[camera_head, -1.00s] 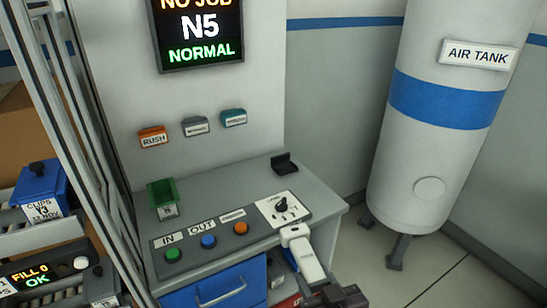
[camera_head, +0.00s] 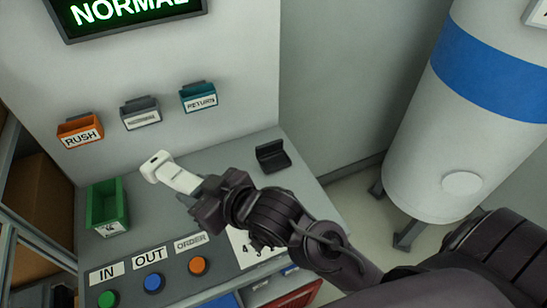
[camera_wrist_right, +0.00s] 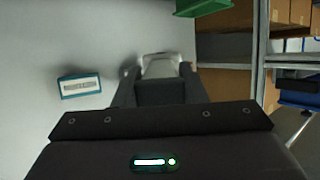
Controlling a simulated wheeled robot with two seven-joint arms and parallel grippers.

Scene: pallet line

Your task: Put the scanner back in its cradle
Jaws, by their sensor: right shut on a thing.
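The white scanner (camera_head: 172,173) is in my right gripper (camera_head: 196,192), held above the grey bench top in the head view. My right gripper is shut on it, and the scanner's head points up and left. In the right wrist view the scanner (camera_wrist_right: 160,66) shows between the fingers (camera_wrist_right: 158,85), partly hidden by them. The black cradle (camera_head: 272,157) stands empty at the back right of the bench, to the right of the scanner and apart from it. My left gripper is not in view.
A green bin (camera_head: 106,207) stands on the bench's left. Orange (camera_head: 80,131), grey (camera_head: 141,115) and teal (camera_head: 198,98) holders hang on the wall behind. Green, blue and orange buttons line the front of the bench (camera_head: 150,240). An air tank (camera_head: 470,120) stands at the right.

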